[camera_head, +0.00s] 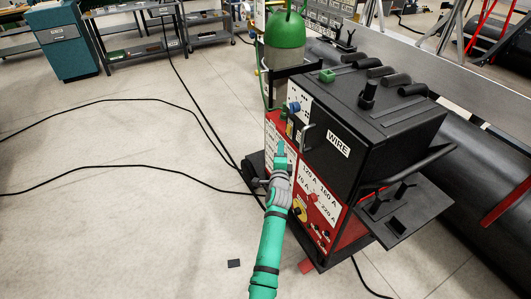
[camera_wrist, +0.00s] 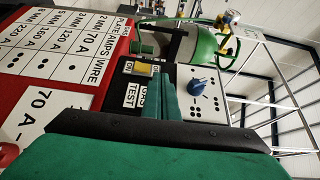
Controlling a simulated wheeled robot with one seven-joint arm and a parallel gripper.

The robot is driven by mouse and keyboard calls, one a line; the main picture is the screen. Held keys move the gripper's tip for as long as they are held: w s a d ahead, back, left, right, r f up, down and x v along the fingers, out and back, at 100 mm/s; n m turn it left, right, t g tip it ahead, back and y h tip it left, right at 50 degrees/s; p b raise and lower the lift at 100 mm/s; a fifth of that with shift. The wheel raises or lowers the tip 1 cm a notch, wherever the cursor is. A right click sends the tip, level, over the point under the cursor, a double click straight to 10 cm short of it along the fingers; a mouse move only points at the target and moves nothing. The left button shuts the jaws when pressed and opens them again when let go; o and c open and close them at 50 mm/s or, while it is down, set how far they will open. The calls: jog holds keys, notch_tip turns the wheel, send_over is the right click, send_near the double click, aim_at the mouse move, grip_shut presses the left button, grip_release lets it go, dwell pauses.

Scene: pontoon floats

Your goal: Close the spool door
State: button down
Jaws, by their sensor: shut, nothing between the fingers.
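The spool door appears to be the black panel marked WIRE (camera_head: 338,145) on the upper front of the red and black welding machine. My gripper (camera_head: 281,147) is shut and empty, left of the door and handle and in front of the control panel. In the wrist view my green fingers (camera_wrist: 165,97) lie together over the panel by the GAS TEST label. The door is not recognisable in the wrist view.
A blue knob (camera_wrist: 197,86) and a yellow switch (camera_wrist: 142,69) are close to my fingers. A green gas cylinder (camera_head: 285,32) stands behind the machine. A black shelf (camera_head: 425,210) juts out at its right. Black cables (camera_head: 120,167) cross the otherwise open floor at left.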

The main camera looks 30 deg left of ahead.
jog(key=s+a, duration=0.4)
jog(key=s, duration=0.1)
jog(key=shift+a, duration=0.15)
jog(key=shift+f, duration=0.15)
jog(key=s+d+f+n+h, duration=0.15)
jog(key=s+d+f, duration=0.3)
jog(key=d, duration=0.45)
jog(key=s+d+f+n, duration=0.2)
jog(key=s+d+f, duration=0.25)
jog(key=d, duration=0.35)
jog(key=s+d+f+n+h, duration=0.2)
jog(key=s+d+f+n, duration=0.25)
jog(key=s+d, duration=0.9)
jog(key=s+d+r+n+h, duration=0.1)
jog(key=s+d+n, duration=0.15)
jog(key=s, duration=0.75)
jog(key=s+d+n+h, duration=0.1)
jog(key=s+d, duration=0.2)
jog(key=s, duration=0.6)
jog(key=s+r+n, duration=0.1)
jog(key=s+r, duration=0.3)
jog(key=s, duration=0.3)
jog(key=s+r+g+h, duration=0.1)
jog(key=s+r, duration=0.4)
jog(key=s, duration=0.2)
jog(key=shift+s+a+r+n, duration=0.2)
jog(key=shift+r+n, duration=0.05)
jog(key=shift+n, duration=0.1)
